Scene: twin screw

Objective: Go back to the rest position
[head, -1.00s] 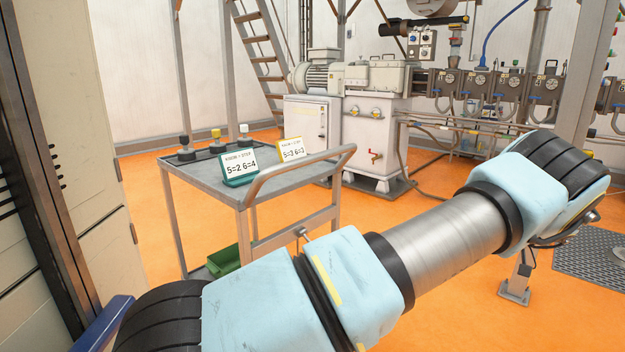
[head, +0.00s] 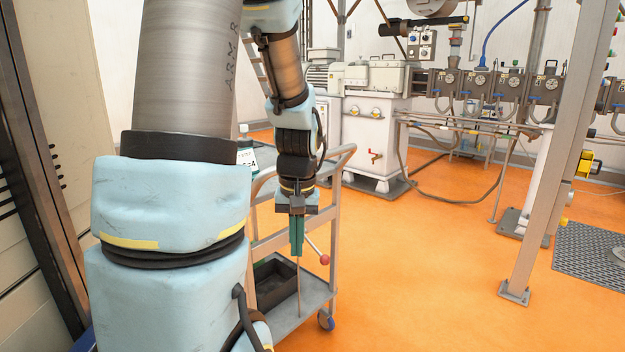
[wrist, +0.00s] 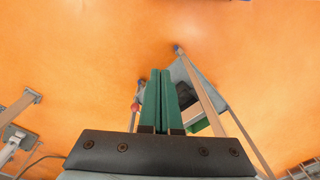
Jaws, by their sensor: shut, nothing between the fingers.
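My gripper (head: 297,236) points straight down in the head view, in front of the right end of the grey cart (head: 318,295). Its two green fingers are together with nothing between them. In the wrist view the shut fingers (wrist: 161,100) point toward the orange floor, with part of the cart (wrist: 212,95) beside and beyond them. My arm is raised and folded, and its large links cover most of the cart's top in the head view.
A dark bin (head: 275,283) sits on the cart's lower shelf. A white machine cabinet (head: 370,140) stands behind. A grey post (head: 560,160) rises at the right. A tall cabinet (head: 25,200) is close on the left. Orange floor (head: 420,270) is clear at centre right.

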